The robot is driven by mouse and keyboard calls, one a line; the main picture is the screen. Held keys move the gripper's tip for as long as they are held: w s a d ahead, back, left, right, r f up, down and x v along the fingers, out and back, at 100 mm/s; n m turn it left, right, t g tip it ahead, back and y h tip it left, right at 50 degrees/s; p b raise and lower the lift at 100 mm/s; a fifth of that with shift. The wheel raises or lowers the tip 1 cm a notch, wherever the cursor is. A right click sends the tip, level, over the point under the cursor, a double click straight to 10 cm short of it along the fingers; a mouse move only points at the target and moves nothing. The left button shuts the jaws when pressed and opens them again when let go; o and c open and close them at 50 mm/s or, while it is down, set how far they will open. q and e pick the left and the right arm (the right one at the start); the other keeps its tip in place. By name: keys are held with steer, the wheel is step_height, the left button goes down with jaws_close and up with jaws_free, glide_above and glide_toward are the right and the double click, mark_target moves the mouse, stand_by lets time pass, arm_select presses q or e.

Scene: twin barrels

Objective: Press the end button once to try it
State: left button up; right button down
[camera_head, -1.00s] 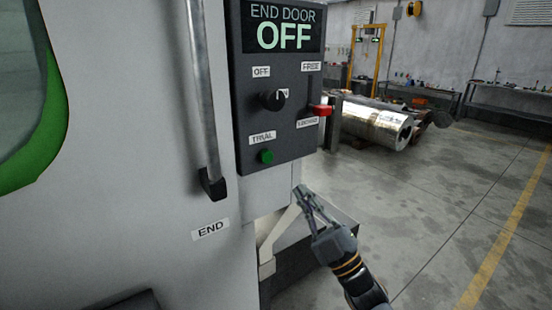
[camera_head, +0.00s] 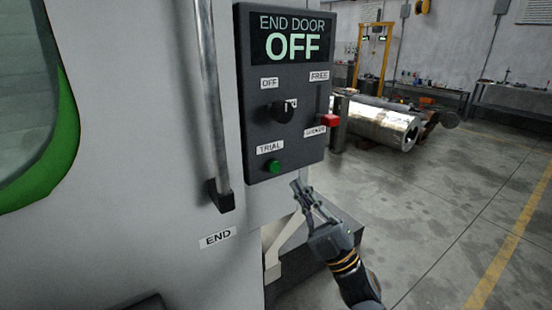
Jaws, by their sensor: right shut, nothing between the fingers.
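The dark control panel (camera_head: 287,140) on the pale machine has a display (camera_head: 292,38) reading END DOOR OFF. A small green button (camera_head: 274,167) sits low on the panel, under a TRIAL label (camera_head: 270,147). Above it is a black knob (camera_head: 282,112) with an OFF label over it. A red lever handle (camera_head: 329,121) is at the panel's right side, between FREE and a lower label too blurred to read surely. My right gripper (camera_head: 298,187) is shut and empty, below and to the right of the green button, apart from it in the picture. My left gripper is out of view.
A vertical grab bar (camera_head: 211,100) runs down the machine door left of the panel, above an END label (camera_head: 217,237). A shiny metal cylinder (camera_head: 380,122) lies behind on the right. The floor on the right is largely clear, with a yellow line (camera_head: 510,235).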

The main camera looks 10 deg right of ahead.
mark_target(274, 163)
steer(key=shift+w+a+p, duration=0.25)
steer(key=shift+w+a, duration=0.05)
steer(key=shift+w, duration=0.55)
steer(key=shift+w+a+p, duration=0.25)
steer(key=shift+w+a, duration=0.05)
steer(key=shift+w, duration=0.5)
steer(key=shift+w+a+p, duration=0.25)
steer(key=shift+w+a, duration=0.05)
steer(key=shift+w, duration=0.55)
steer(key=shift+w, duration=0.15)
steer(key=shift+w+a, duration=0.15)
steer(key=shift+w, duration=0.1)
steer(key=shift+w+a, duration=0.2)
steer(key=shift+w, duration=0.35)
steer(key=shift+s, duration=0.1)
stand_by(0.4)
steer(key=shift+s+d+p, duration=0.3)
steer(key=shift+s+d, duration=0.05)
steer(key=shift+s, duration=0.5)
